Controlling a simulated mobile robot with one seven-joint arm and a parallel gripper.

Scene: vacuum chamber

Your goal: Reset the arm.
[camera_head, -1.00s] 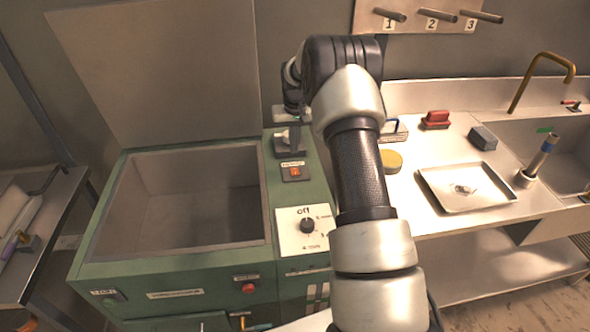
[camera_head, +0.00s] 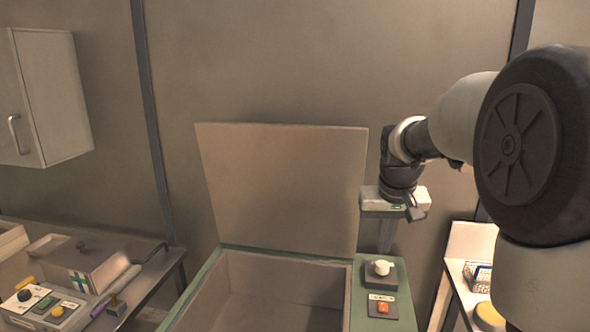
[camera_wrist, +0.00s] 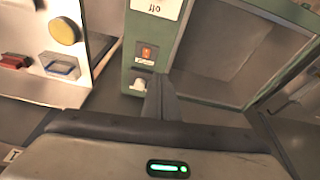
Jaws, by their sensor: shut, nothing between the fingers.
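My gripper (camera_head: 386,248) hangs at the end of my raised arm, above the back right corner of the green vacuum chamber (camera_head: 400,290). Its fingers point down and are shut with nothing between them. In the wrist view the shut fingers (camera_wrist: 160,92) reach out over the chamber's right-hand panel. The chamber's lid (camera_head: 285,185) stands open, and the inside that shows looks empty. A white knob (camera_head: 380,269) and an orange switch (camera_head: 383,308) sit on the panel below the gripper. The fingers appear apart from both.
A side table at left holds a control box (camera_head: 42,306) and a grey box (camera_head: 98,268). A wall cabinet (camera_head: 50,98) hangs above. The right counter carries a yellow round item (camera_head: 490,316) and a blue-framed item (camera_head: 478,275). The wrist view shows a red item (camera_wrist: 15,62).

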